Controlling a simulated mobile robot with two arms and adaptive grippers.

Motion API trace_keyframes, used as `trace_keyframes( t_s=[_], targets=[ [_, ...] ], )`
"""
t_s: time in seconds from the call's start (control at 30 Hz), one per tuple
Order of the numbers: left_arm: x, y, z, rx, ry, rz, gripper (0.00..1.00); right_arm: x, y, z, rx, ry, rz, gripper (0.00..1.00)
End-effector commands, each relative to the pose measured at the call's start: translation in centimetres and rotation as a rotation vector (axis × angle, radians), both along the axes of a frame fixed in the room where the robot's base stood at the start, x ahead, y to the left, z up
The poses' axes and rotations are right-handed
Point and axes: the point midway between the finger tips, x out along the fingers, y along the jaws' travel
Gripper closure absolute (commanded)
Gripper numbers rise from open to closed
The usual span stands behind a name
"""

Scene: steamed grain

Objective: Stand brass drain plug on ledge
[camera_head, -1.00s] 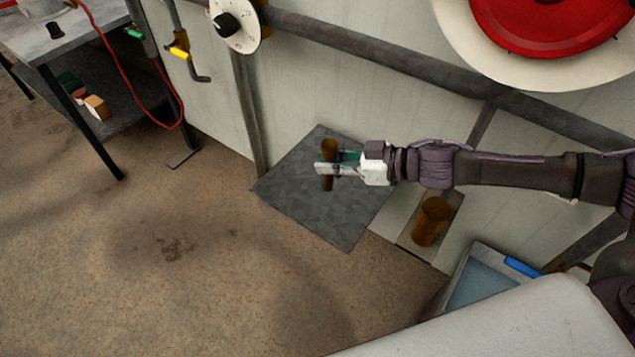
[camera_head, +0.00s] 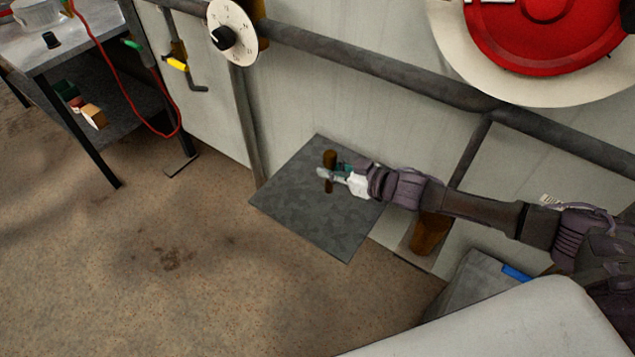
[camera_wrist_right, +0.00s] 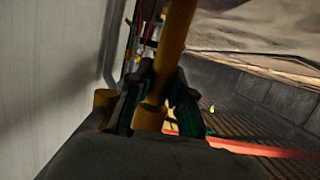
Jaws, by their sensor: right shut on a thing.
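The brass drain plug (camera_head: 329,160) is a brown-gold cylinder, upright in the head view. My right gripper (camera_head: 328,174) is shut around its middle. In the right wrist view the plug (camera_wrist_right: 173,45) rises between the two dark fingers of the gripper (camera_wrist_right: 155,105). The grey ledge (camera_head: 310,215) is a flat square plate against the pale wall. The plug shows over the ledge's back part; I cannot tell whether its lower end touches the surface. My left gripper is not in view.
A brown cylindrical socket (camera_head: 428,235) stands on a small plate right of the ledge, partly behind my arm. A grey box (camera_head: 465,285) with a blue handle is at lower right. A table (camera_head: 95,50) with a red hose is at upper left. The ledge's front is bare.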

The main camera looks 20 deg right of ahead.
Motion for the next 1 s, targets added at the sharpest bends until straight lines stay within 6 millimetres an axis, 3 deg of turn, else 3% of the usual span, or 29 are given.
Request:
trace_keyframes(
  t_s=[0.2, 0.53, 0.97, 1.0],
  targets=[
    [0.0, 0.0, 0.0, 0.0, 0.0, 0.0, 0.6, 1.9, 2.5, -1.7, 0.001, -0.002, 0.0, 1.0],
    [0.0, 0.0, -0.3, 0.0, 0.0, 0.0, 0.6, 2.0, 2.7, -5.5, 0.0, 0.0, 0.0, 1.0],
    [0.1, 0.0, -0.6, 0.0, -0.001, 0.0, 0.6, 2.0, 2.7, -6.3, 0.0, -0.001, 0.0, 1.0],
    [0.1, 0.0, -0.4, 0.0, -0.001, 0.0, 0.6, 1.9, 2.6, -6.3, -0.001, 0.0, 0.0, 0.73]
  ],
)
